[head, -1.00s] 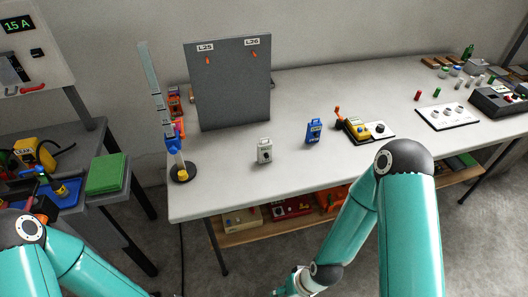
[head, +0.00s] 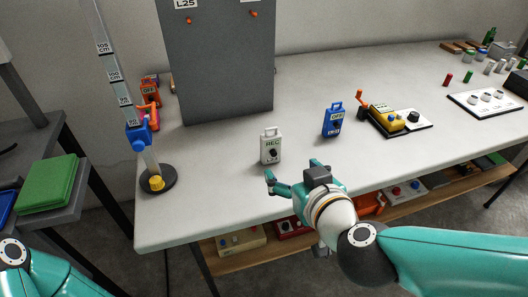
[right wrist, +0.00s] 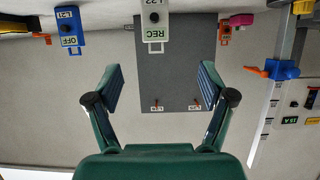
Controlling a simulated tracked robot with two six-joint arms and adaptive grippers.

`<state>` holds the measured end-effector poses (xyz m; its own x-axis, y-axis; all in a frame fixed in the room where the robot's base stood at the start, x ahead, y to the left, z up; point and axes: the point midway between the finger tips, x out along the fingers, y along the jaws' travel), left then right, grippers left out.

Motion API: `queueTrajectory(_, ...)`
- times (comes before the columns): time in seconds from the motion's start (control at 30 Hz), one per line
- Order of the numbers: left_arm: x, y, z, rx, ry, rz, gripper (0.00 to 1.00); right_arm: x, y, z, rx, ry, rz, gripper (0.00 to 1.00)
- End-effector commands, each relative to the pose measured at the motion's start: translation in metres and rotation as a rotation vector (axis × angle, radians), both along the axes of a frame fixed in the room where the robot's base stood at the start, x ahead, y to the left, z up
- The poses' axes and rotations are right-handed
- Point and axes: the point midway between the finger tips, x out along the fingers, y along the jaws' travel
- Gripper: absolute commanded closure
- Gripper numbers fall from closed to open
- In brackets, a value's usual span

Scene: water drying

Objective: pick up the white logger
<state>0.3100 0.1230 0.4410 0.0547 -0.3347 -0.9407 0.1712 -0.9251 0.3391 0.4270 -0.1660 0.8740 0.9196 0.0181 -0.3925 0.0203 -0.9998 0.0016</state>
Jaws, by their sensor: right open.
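The white logger (head: 271,146) stands upright near the front of the white table, with a handle on top, a dark knob and a label reading REC. It also shows upside down at the top of the right wrist view (right wrist: 154,30). My right gripper (head: 293,170) is open and empty, just in front of the logger and slightly to its right in the head view. Its two fingers (right wrist: 161,84) are spread wide in the right wrist view, with the logger beyond them, apart from both. My left gripper is out of view; only part of that arm shows at the lower left.
A similar blue device (head: 333,120) marked OFF stands right of the logger. A grey panel (head: 222,70) rises behind it. A ruler stand (head: 158,183) is to the left. A yellow device (head: 390,118) on a board stands farther right. Bare tabletop surrounds the logger.

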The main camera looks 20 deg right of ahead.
Motion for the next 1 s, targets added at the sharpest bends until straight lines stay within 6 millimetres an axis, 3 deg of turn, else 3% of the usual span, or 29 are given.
queueTrajectory(0.37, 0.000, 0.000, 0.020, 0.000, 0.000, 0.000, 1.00, 0.029, 0.004, -0.008, -0.004, -0.002, 0.011, 0.19)
queueTrajectory(0.87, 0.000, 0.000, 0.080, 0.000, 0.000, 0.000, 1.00, 0.080, 0.008, -0.028, 0.000, -0.002, 0.017, 0.19)
queueTrajectory(1.0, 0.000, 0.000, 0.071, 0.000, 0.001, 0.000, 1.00, 0.100, 0.009, -0.040, 0.004, -0.009, 0.018, 0.19)
